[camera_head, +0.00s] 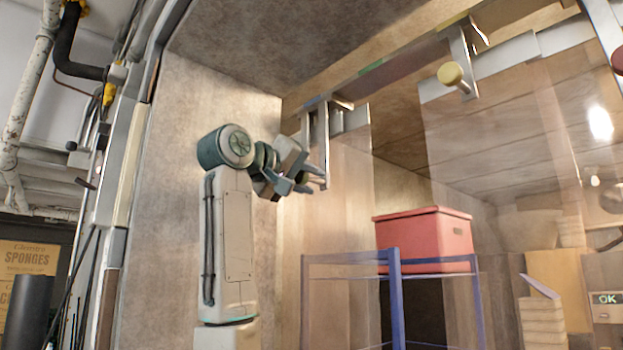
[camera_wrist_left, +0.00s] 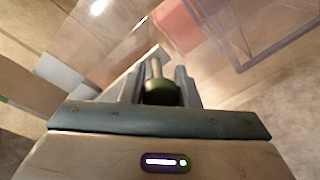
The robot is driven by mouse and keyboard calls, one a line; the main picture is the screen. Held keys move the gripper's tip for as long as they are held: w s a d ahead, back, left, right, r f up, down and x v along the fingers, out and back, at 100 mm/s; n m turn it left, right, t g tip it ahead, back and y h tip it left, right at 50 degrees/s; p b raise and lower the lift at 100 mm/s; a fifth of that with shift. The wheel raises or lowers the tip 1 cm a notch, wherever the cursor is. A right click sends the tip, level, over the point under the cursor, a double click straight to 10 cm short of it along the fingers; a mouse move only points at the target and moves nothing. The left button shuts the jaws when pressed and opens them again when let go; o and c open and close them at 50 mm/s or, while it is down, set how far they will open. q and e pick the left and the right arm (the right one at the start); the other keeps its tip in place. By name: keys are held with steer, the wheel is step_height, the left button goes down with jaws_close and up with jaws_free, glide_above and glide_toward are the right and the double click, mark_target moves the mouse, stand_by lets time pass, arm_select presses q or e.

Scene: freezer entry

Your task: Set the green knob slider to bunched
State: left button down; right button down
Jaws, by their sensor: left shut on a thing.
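In the wrist view the dark green knob (camera_wrist_left: 160,92) sits between the two fingers of my left gripper (camera_wrist_left: 158,86), on a pale metal stem. In the head view my left gripper (camera_head: 308,184) is shut at the lower end of the leftmost metal slider bracket (camera_head: 318,135), and the knob is hidden there. The bracket hangs from the overhead rail (camera_head: 405,70), near a blue mark at the rail's left end. A green mark (camera_head: 372,68) lies further right on the rail. My right gripper is not in view.
A yellow knob (camera_head: 450,74) hangs on another slider to the right, and a red knob (camera_head: 618,60) shows at the right edge. Clear strips (camera_head: 500,150) hang below the rail. A red box (camera_head: 422,240) stands on a blue-framed rack (camera_head: 396,300) behind them.

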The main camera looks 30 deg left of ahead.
arm_select(q)
steer(key=c, duration=1.4)
jaws_free()
steer(key=shift+a+r, duration=0.1)
steer(key=o, duration=0.3)
steer(key=shift+w+a, duration=0.15)
steer(key=shift+a, duration=0.05)
steer(key=shift+s+f, duration=0.2)
steer(key=shift+s, duration=0.05)
steer(key=b+v, duration=0.6)
steer(key=v, duration=0.4)
steer(key=shift+s, duration=0.2)
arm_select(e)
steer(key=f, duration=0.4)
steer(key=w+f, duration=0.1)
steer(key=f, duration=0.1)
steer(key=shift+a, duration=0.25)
arm_select(q)
steer(key=shift+a, duration=0.15)
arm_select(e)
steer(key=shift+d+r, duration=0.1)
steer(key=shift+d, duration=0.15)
